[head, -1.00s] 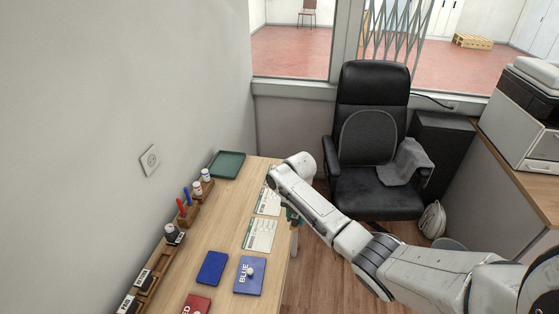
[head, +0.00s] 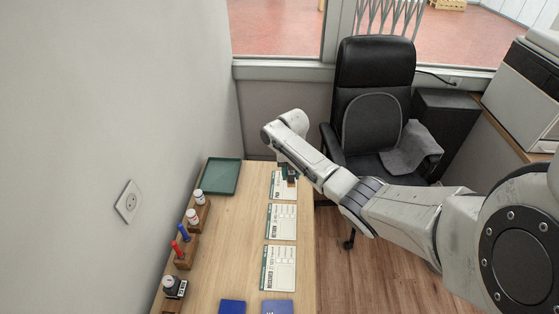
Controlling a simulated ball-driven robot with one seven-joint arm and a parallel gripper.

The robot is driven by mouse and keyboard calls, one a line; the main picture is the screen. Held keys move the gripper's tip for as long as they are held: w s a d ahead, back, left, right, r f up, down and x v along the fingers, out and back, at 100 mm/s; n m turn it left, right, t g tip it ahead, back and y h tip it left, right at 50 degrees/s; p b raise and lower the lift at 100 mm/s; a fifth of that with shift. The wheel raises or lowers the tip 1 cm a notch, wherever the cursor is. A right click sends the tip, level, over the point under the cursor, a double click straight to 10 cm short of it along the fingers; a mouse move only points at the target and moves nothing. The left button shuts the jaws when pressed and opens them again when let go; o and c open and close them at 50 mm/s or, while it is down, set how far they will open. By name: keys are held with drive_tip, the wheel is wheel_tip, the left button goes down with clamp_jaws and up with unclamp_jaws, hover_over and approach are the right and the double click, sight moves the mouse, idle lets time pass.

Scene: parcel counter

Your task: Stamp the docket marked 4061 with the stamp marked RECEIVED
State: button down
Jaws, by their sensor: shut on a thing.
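Three white dockets with green edges lie in a row on the wooden desk: the far docket (head: 288,192), the middle docket (head: 282,222) and the near docket (head: 279,268). Their numbers are too small to read. My gripper (head: 291,180) points down at the far docket and partly covers it. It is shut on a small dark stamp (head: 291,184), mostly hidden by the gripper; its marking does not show. I cannot tell whether the stamp touches the docket. Another stamp (head: 175,287), dark with a white label, sits in the rack at the left.
A green tray (head: 221,177) lies at the desk's far left. Small bottles (head: 198,196) and red and blue pens (head: 183,233) stand in wooden holders along the wall. Two blue pads (head: 232,307) show at the bottom edge. A black chair (head: 375,100) stands beyond the desk.

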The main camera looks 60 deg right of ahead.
drive_tip(key=shift+w+d+f, duration=0.15)
drive_tip(key=shift+w+f, duration=0.05)
drive_tip(key=shift+w, duration=0.1)
wheel_tip(320, 180, down, 5)
drive_tip(key=b, duration=0.5)
drive_tip(key=shift+f, duration=0.35)
idle(0.9)
wheel_tip(320, 180, up, 6)
drive_tip(key=p, duration=0.5)
idle(0.4)
